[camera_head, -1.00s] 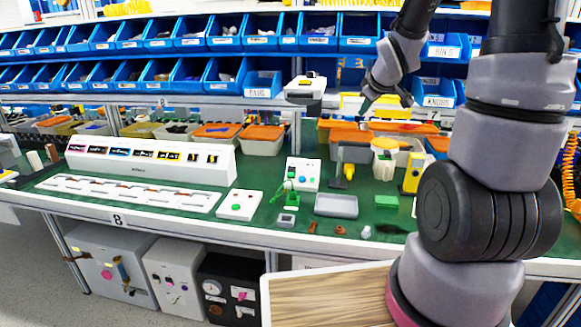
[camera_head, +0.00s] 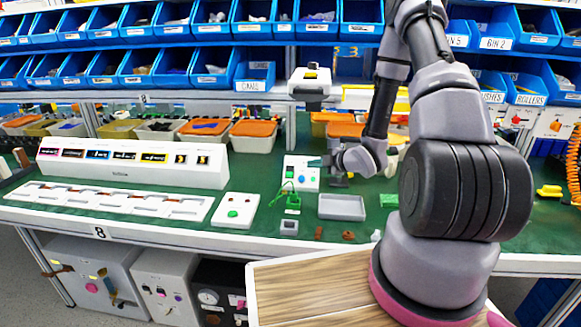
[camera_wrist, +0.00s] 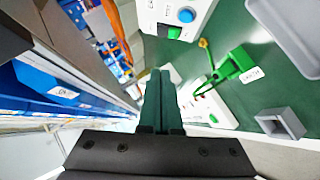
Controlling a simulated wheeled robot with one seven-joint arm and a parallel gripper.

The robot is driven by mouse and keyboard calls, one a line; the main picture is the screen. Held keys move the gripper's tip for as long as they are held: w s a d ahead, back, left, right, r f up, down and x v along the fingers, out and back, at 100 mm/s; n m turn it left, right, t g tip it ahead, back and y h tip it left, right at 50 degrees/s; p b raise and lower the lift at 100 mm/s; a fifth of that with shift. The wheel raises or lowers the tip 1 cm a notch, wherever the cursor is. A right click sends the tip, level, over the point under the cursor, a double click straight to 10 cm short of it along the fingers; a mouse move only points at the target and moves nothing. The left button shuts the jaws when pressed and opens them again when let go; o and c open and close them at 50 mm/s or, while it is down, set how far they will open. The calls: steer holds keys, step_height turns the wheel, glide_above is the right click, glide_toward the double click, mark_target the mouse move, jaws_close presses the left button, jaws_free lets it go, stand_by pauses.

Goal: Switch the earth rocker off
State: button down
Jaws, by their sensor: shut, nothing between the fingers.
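A white control box (camera_head: 302,172) stands on the green bench top, with coloured controls on its front. In the head view my gripper (camera_head: 323,161) is beside the box's right side, partly hidden by my wrist.
A green labelled device (camera_wrist: 235,65) with a cable stands near the box. A lower white box (camera_head: 235,210) with green and red buttons lies left. A grey tray (camera_head: 342,207) and small grey square part (camera_head: 289,227) lie in front. Blue bins (camera_head: 254,76) line the shelf behind.

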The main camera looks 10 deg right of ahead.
steer(key=shift+a+f, duration=0.3)
steer(key=shift+a, duration=0.05)
glide_toward(288, 167)
steer(key=x, duration=0.5)
steer(key=shift+s+a, duration=0.3)
steer(key=shift+a, duration=0.1)
steer(key=shift+w+d+f, duration=0.1)
steer(key=shift+w+f, duration=0.3)
steer(key=shift+w, duration=0.1)
steer(key=shift+w, duration=0.2)
steer(key=shift+d+r, duration=0.1)
